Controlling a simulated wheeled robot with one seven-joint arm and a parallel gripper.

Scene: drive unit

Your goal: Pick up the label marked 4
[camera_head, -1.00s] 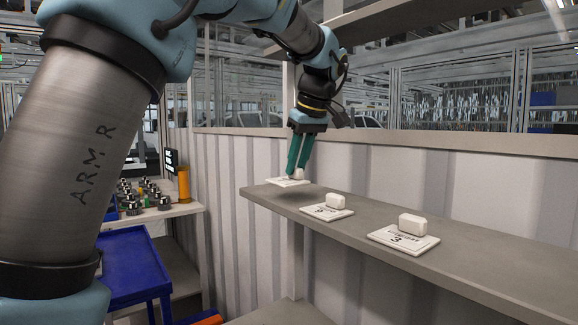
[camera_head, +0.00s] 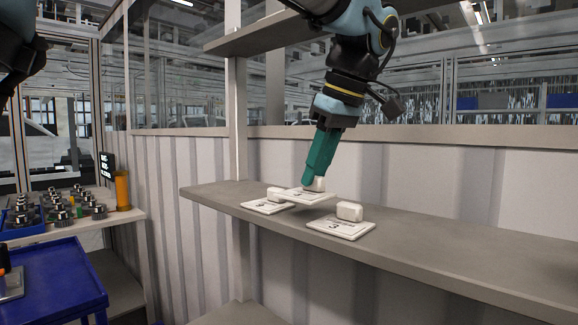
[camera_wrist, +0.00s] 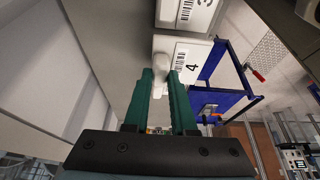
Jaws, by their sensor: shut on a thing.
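The label marked 4 is a flat white plate with a rounded white knob; its 4 and a barcode show in the wrist view (camera_wrist: 190,50). My gripper (camera_wrist: 161,76) has its green fingers shut on the knob. In the head view my gripper (camera_head: 311,182) holds this label (camera_head: 312,197) just above the grey shelf, between two other labels, partly overlapping the left one in the picture. The fingers hide part of the knob.
On the shelf (camera_head: 440,240) lie a left label (camera_head: 262,207), partly covered, and a right label marked 3 (camera_head: 340,230). The shelf's right part is clear. An upper shelf (camera_head: 260,35) is overhead. A blue cart (camera_head: 50,280) stands lower left, near a table with metal parts.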

